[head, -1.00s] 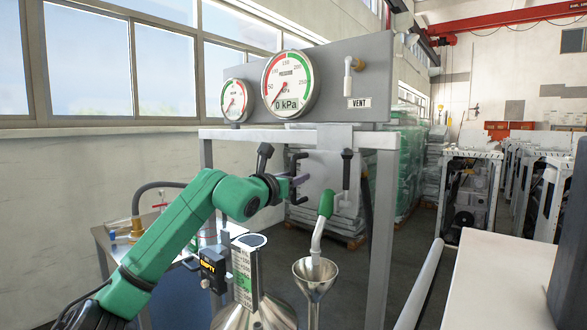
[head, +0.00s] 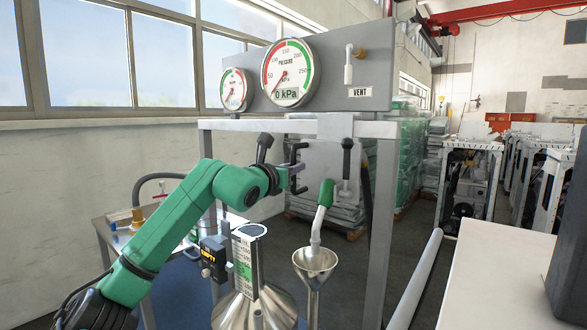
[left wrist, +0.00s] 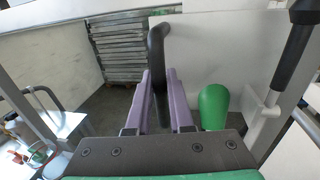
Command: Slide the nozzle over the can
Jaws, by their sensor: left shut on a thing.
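The nozzle (head: 326,194) has a green grip and a pale spout. Its spout points down at the steel funnel (head: 315,262), right of the can. The grip also shows in the left wrist view (left wrist: 213,107). The silver can (head: 258,303) stands in front with a broad conical body and an upright neck carrying a label. My left gripper (head: 292,174) is shut on a black handle (head: 298,156) at the front of the pale panel; in the left wrist view its purple fingers (left wrist: 158,90) flank the dark bar (left wrist: 157,45). My right gripper is out of view.
A grey frame (head: 380,230) carries the gauge panel (head: 330,65) above. A black box marked EMPTY (head: 214,257) sits beside the can's neck. A side table (head: 115,245) with small items stands at left. A black lever (head: 347,160) is right of the handle.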

